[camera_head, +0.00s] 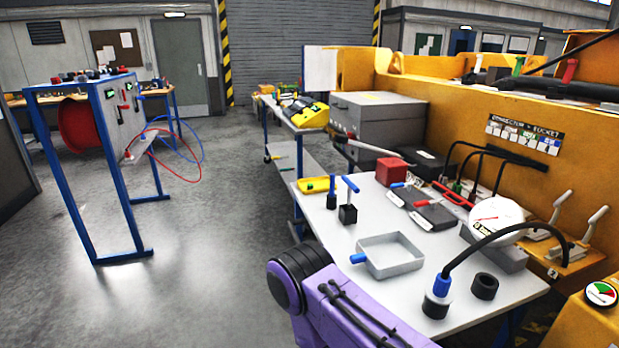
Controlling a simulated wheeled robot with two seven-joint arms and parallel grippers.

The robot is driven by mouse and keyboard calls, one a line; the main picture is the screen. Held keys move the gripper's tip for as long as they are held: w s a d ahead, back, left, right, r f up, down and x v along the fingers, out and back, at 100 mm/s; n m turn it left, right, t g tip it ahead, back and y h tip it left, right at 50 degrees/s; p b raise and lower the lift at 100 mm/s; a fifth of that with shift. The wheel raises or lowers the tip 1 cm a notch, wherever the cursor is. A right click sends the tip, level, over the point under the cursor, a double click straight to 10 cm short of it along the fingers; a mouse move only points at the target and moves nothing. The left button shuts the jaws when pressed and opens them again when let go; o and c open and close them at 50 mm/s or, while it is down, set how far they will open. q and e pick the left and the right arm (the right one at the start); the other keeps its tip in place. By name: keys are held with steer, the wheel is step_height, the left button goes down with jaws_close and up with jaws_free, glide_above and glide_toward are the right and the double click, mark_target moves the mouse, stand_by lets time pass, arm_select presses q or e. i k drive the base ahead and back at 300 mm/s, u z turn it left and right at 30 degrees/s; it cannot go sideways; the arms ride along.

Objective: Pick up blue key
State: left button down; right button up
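A blue T-handled tool (350,184), the likeliest blue key, stands upright in a small black block (348,215) near the left edge of the grey table (425,258). Another blue upright piece (331,194) with a dark base stands just left of it. The part of the tool inside the block is hidden. Neither of my grippers is in view. Only a purple arm link of mine shows at the bottom centre.
A metal tray (389,255) with a blue handle sits on the table. A black cable with a blue plug (440,285) arches over the table's right side. A red box (391,171) and a white gauge (494,218) stand behind. The floor left is clear up to a blue-framed panel (122,115).

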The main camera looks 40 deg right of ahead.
mark_target(352, 187)
steer(key=i, duration=2.8)
steer(key=z, duration=3.2)
